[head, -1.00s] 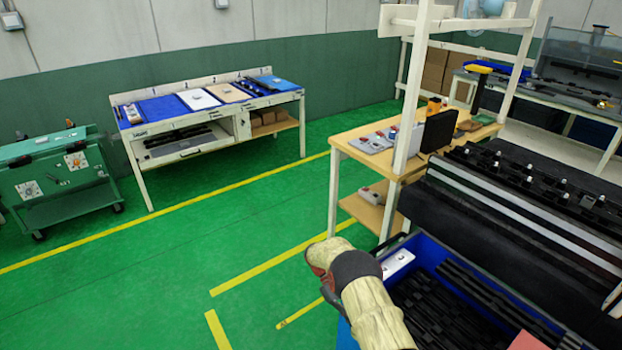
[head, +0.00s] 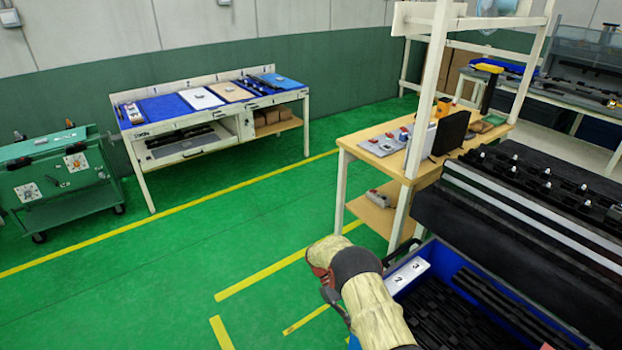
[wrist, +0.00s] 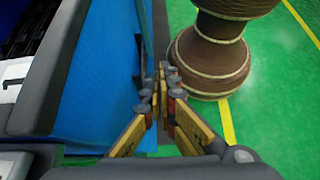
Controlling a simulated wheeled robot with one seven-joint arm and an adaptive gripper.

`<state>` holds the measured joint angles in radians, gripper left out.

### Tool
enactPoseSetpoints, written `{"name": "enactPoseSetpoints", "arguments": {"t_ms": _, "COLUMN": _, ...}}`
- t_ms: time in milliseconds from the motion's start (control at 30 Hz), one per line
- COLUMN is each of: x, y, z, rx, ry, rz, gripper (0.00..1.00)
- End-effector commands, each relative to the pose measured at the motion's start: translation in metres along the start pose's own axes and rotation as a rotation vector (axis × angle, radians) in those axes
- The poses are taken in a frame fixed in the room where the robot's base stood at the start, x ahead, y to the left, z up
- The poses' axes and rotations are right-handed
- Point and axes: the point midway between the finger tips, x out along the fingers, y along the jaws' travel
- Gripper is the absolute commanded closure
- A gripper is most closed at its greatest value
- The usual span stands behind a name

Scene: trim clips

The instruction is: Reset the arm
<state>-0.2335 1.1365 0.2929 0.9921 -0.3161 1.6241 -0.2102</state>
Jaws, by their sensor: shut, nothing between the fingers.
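My arm in its tan sleeve reaches up from the bottom edge of the head view, beside the blue bin (head: 447,262). My gripper shows clearly only in the wrist view (wrist: 160,80), where its yellow and dark fingers come together with nothing between them. It hangs beside the blue side of the bin (wrist: 105,80), with green floor below. In the head view I cannot make out the fingers. The bin holds many black trim clips (head: 440,312) and has a white numbered label plate (head: 407,275) at its near left corner.
A dark rack with black strips (head: 530,185) stands behind the bin. A wooden workbench (head: 362,150) with a white frame is beyond it. A tool table (head: 150,132) and a green cart (head: 60,180) stand at the left. The green floor between is open.

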Motion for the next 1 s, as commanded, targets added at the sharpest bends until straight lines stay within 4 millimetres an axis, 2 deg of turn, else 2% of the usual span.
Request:
{"name": "enactPoseSetpoints", "arguments": {"t_ms": 100, "x": 0.019, "y": -0.01, "z": -0.004, "rx": 0.001, "ry": 0.004, "rz": -0.015, "gripper": 1.0}}
{"name": "enactPoseSetpoints", "arguments": {"t_ms": 200, "x": 0.027, "y": -0.017, "z": -0.003, "rx": 0.009, "ry": 0.021, "rz": -0.027, "gripper": 1.0}}
{"name": "enactPoseSetpoints", "arguments": {"t_ms": 367, "x": 0.025, "y": -0.026, "z": 0.009, "rx": 0.03, "ry": 0.071, "rz": -0.048, "gripper": 1.0}}
{"name": "enactPoseSetpoints", "arguments": {"t_ms": 567, "x": 0.01, "y": -0.032, "z": 0.037, "rx": 0.07, "ry": 0.157, "rz": -0.077, "gripper": 1.0}}
{"name": "enactPoseSetpoints", "arguments": {"t_ms": 767, "x": -0.018, "y": -0.036, "z": 0.088, "rx": 0.132, "ry": 0.285, "rz": -0.114, "gripper": 1.0}}
{"name": "enactPoseSetpoints", "arguments": {"t_ms": 1000, "x": -0.049, "y": -0.043, "z": 0.159, "rx": 0.217, "ry": 0.454, "rz": -0.157, "gripper": 1.0}}
